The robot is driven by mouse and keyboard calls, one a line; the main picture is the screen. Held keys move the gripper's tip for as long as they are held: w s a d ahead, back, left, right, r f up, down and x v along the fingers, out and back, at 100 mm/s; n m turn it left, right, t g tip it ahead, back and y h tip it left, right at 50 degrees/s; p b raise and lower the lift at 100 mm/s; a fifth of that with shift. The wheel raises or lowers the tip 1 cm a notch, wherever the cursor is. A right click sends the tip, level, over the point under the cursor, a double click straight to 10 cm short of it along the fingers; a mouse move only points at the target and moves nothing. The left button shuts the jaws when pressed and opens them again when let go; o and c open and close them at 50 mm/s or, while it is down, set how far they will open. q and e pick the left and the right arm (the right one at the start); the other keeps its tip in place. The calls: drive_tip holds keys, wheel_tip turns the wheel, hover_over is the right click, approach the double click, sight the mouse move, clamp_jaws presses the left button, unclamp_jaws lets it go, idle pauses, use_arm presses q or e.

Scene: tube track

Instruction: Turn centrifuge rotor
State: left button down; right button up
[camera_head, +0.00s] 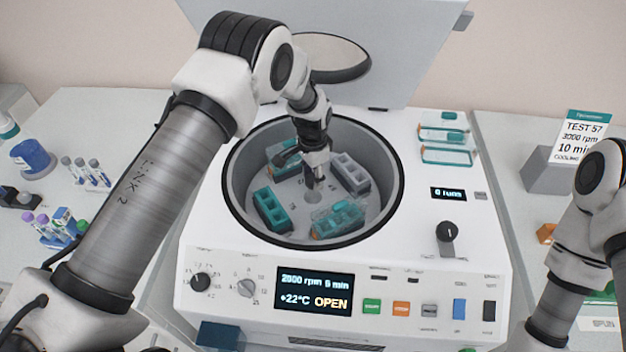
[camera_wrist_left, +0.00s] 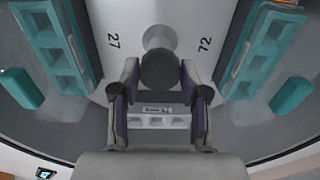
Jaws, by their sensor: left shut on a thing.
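The centrifuge (camera_head: 400,230) stands with its lid (camera_head: 400,50) raised. Inside its round bowl the rotor (camera_head: 296,196) carries a teal bucket (camera_head: 271,210) at the front left, a clear-capped teal one (camera_head: 338,219) at the front right, a grey one (camera_head: 350,172) at the back right and another teal one (camera_head: 282,155) at the back left. My left gripper (camera_head: 318,182) reaches down to the rotor's middle. In the left wrist view its fingers (camera_wrist_left: 160,88) are shut on the dark central knob (camera_wrist_left: 160,68). My right gripper is outside the frames.
The front panel display (camera_head: 314,291) reads OPEN. A sign (camera_head: 583,135) stands at the right. Several tubes (camera_head: 85,172) and a blue jar (camera_head: 33,158) stand at the left. The bowl wall closely surrounds the buckets. My right arm is at the right edge.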

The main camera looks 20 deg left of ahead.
use_arm(q)
drive_tip(key=n, duration=0.2)
drive_tip(key=n+b, duration=0.1)
drive_tip(key=f+n, duration=0.1)
drive_tip(key=n, duration=0.1)
drive_tip(key=shift+s+n+b, duration=0.3)
drive_tip(key=shift+b, duration=0.1)
drive_tip(key=n+b, duration=0.1)
drive_tip(key=n, duration=0.3)
drive_tip(key=shift+r+n, duration=0.1)
drive_tip(key=shift+n, duration=0.3)
drive_tip(key=c, duration=0.7)
unclamp_jaws()
drive_tip(key=shift+o, duration=0.6)
drive_tip(key=shift+w, duration=0.15)
drive_tip(key=shift+w+r, duration=0.1)
drive_tip(key=shift+w, duration=0.05)
drive_tip(key=shift+r, duration=0.15)
